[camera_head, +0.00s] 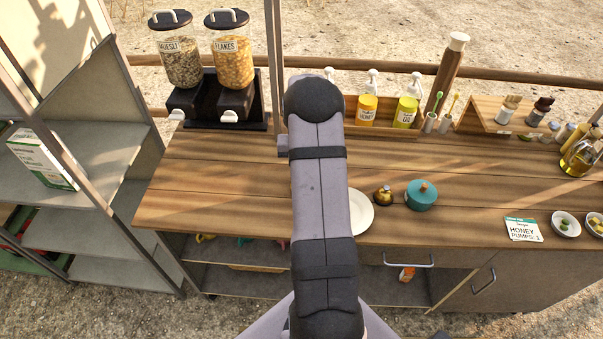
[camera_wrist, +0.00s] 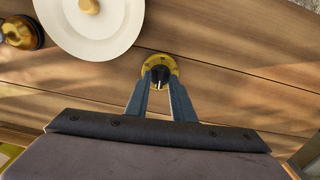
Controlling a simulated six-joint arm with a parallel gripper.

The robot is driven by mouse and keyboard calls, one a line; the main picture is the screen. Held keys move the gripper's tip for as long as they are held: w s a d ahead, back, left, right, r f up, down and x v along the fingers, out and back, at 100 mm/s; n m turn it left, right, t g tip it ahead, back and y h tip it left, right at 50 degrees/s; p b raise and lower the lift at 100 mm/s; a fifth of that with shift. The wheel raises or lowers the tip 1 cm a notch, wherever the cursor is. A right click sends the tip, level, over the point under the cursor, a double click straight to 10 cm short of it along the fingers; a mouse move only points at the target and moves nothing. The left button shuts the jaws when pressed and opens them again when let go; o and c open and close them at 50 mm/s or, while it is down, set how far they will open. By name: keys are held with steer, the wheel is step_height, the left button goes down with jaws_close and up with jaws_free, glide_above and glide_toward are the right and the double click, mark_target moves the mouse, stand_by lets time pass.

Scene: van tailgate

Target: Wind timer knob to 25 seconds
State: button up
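The timer (camera_wrist: 160,67) is a round yellow dial on the wooden counter in the wrist view. Its black knob (camera_wrist: 160,76) is in the middle. My gripper (camera_wrist: 160,84) reaches over the timer's near edge, with one finger on each side of the knob. The fingertips are apart with the knob showing between them. I cannot tell whether they touch it. The dial marks are too small to read. In the head view my arm hides the timer and the gripper.
A white plate (camera_head: 361,211) lies right of my arm; in the wrist view a tan round thing (camera_wrist: 90,6) is on it. A small brass pot (camera_head: 382,196) and a teal lidded pot (camera_head: 421,197) stand further right. Two cereal dispensers (camera_head: 232,70) stand at the back left. The left counter is clear.

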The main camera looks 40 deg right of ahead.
steer(key=shift+f, duration=0.45)
stand_by(0.6)
steer(key=c, duration=0.4)
steer(key=shift+r, duration=0.1)
steer(key=shift+c, duration=0.2)
